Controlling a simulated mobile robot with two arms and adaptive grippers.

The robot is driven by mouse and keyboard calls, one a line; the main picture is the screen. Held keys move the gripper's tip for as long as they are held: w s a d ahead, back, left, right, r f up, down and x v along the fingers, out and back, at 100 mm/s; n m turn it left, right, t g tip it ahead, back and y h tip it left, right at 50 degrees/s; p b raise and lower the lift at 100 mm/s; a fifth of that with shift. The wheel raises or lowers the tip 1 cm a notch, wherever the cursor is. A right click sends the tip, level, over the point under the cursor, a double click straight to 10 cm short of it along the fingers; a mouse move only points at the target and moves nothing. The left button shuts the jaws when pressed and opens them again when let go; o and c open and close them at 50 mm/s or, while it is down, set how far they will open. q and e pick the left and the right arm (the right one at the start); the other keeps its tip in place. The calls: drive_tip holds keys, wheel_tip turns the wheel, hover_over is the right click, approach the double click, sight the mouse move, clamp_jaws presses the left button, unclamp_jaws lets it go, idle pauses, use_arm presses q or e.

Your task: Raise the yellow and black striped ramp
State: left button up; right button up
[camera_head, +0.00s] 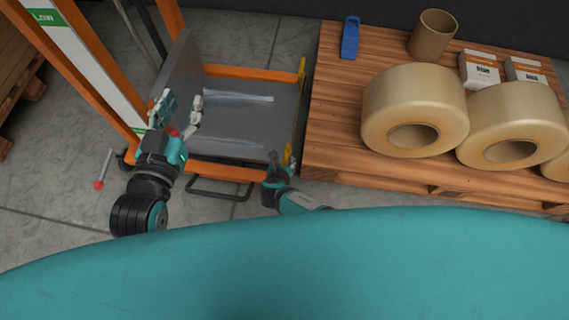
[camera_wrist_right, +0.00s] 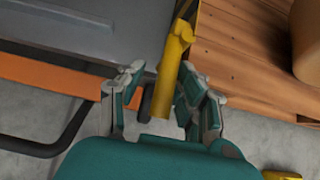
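The ramp (camera_head: 299,108) shows as a narrow dark and yellow strip along the right edge of a grey metal platform (camera_head: 255,120); its stripes are hard to make out. In the right wrist view its yellow end piece (camera_wrist_right: 177,52) reaches down between the fingers of my right gripper (camera_wrist_right: 165,95). These fingers are apart, the right one close to the yellow piece; contact cannot be told. In the head view my right gripper (camera_head: 281,163) is at the ramp's near end. My left gripper (camera_head: 180,112) is open and empty, over the platform's left side.
A wooden pallet (camera_head: 335,100) right of the ramp bears large tape rolls (camera_head: 414,85), a cardboard tube (camera_head: 433,35), white boxes (camera_head: 480,70) and a blue object (camera_head: 350,38). An orange frame (camera_head: 172,20) stands left. A red-tipped lever (camera_head: 104,168) is near my left arm.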

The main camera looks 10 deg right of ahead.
drive_tip(key=shift+o, duration=0.3)
drive_tip(key=shift+s+d+f, duration=0.1)
drive_tip(key=shift+d, duration=0.05)
drive_tip(key=shift+s, duration=0.1)
drive_tip(key=shift+s, duration=0.1)
drive_tip(key=v, duration=1.1)
drive_tip(key=shift+s+r, duration=0.2)
drive_tip(key=shift+r, duration=0.15)
